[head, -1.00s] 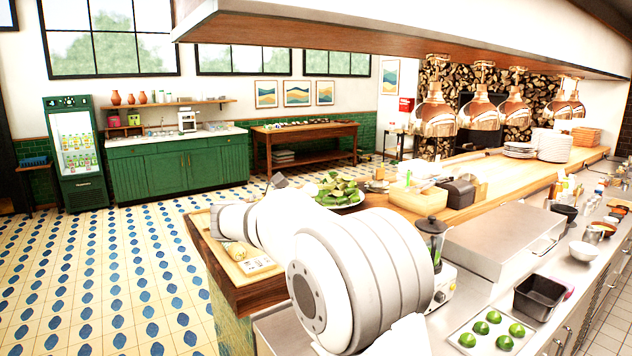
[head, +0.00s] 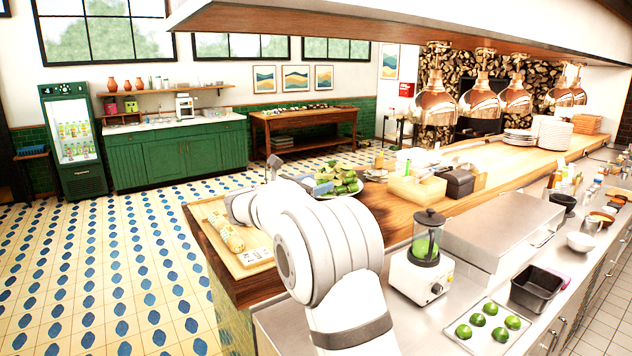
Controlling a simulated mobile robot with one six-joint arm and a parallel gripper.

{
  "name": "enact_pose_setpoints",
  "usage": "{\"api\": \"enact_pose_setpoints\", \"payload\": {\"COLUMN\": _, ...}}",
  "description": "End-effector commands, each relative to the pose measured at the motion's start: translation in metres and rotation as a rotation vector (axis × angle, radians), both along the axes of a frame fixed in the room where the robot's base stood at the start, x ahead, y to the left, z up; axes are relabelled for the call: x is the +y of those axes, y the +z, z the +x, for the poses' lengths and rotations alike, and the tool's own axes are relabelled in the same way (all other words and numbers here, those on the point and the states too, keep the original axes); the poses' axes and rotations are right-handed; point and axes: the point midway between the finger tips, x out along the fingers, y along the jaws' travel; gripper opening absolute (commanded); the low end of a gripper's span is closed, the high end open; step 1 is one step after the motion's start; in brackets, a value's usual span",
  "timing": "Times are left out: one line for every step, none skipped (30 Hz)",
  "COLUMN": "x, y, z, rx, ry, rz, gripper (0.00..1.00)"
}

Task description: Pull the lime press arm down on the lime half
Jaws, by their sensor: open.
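My arm crosses the middle of the head view, over the wooden counter. A small grey and dark part of my gripper (head: 274,166) shows above the white arm links, near the counter's far edge. Most of the gripper is hidden behind the arm; the jaws are open and I see nothing held in them. I cannot make out the lime press or its arm; my arm may hide it. Several green limes (head: 492,310) lie on a white tray at lower right. I cannot tell whether any is a cut half.
A blender (head: 427,240) with something green inside stands right of my arm. A plate of green produce (head: 340,184) lies behind the arm. A board (head: 255,259) with a pale food item is at left. A black tub (head: 537,292) and steel box (head: 500,230) are at right.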

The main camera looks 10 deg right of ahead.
Motion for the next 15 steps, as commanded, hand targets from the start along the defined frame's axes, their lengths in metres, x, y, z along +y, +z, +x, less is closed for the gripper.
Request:
{"api": "enact_pose_setpoints", "payload": {"x": -0.0006, "y": -0.0002, "z": 0.0003, "rx": 0.000, "ry": 0.000, "rz": 0.000, "gripper": 0.56}}
{"api": "enact_pose_setpoints", "payload": {"x": -0.0007, "y": -0.0003, "z": 0.0003, "rx": 0.000, "ry": 0.000, "rz": 0.000, "gripper": 0.56}}
{"api": "enact_pose_setpoints", "payload": {"x": -0.0008, "y": -0.0004, "z": 0.0003, "rx": 0.000, "ry": 0.000, "rz": 0.000, "gripper": 0.56}}
{"api": "enact_pose_setpoints", "payload": {"x": -0.0008, "y": -0.0004, "z": 0.0003, "rx": 0.000, "ry": 0.000, "rz": 0.000, "gripper": 0.56}}
{"api": "enact_pose_setpoints", "payload": {"x": -0.0008, "y": -0.0004, "z": 0.0002, "rx": 0.000, "ry": -0.001, "rz": 0.000, "gripper": 0.56}}
{"api": "enact_pose_setpoints", "payload": {"x": -0.0008, "y": -0.0004, "z": 0.0002, "rx": 0.000, "ry": -0.001, "rz": 0.000, "gripper": 0.56}}
{"api": "enact_pose_setpoints", "payload": {"x": -0.0008, "y": -0.0004, "z": 0.0002, "rx": 0.000, "ry": -0.001, "rz": 0.000, "gripper": 0.53}}
{"api": "enact_pose_setpoints", "payload": {"x": -0.0008, "y": -0.0004, "z": 0.0002, "rx": 0.000, "ry": -0.001, "rz": 0.000, "gripper": 0.51}}
{"api": "enact_pose_setpoints", "payload": {"x": -0.0010, "y": -0.0004, "z": 0.0001, "rx": 0.000, "ry": -0.001, "rz": 0.000, "gripper": 0.47}}
{"api": "enact_pose_setpoints", "payload": {"x": -0.0010, "y": -0.0004, "z": 0.0001, "rx": 0.000, "ry": -0.001, "rz": 0.000, "gripper": 0.45}}
{"api": "enact_pose_setpoints", "payload": {"x": -0.0010, "y": -0.0003, "z": 0.0001, "rx": -0.001, "ry": -0.001, "rz": 0.001, "gripper": 0.42}}
{"api": "enact_pose_setpoints", "payload": {"x": -0.0010, "y": -0.0003, "z": 0.0001, "rx": -0.001, "ry": -0.001, "rz": 0.001, "gripper": 0.39}}
{"api": "enact_pose_setpoints", "payload": {"x": -0.0010, "y": -0.0003, "z": 0.0001, "rx": -0.001, "ry": -0.001, "rz": 0.001, "gripper": 0.37}}
{"api": "enact_pose_setpoints", "payload": {"x": -0.0011, "y": -0.0003, "z": 0.0001, "rx": -0.001, "ry": -0.001, "rz": 0.001, "gripper": 0.34}}
{"api": "enact_pose_setpoints", "payload": {"x": -0.0012, "y": -0.0003, "z": 0.0000, "rx": -0.001, "ry": -0.001, "rz": 0.001, "gripper": 0.31}}
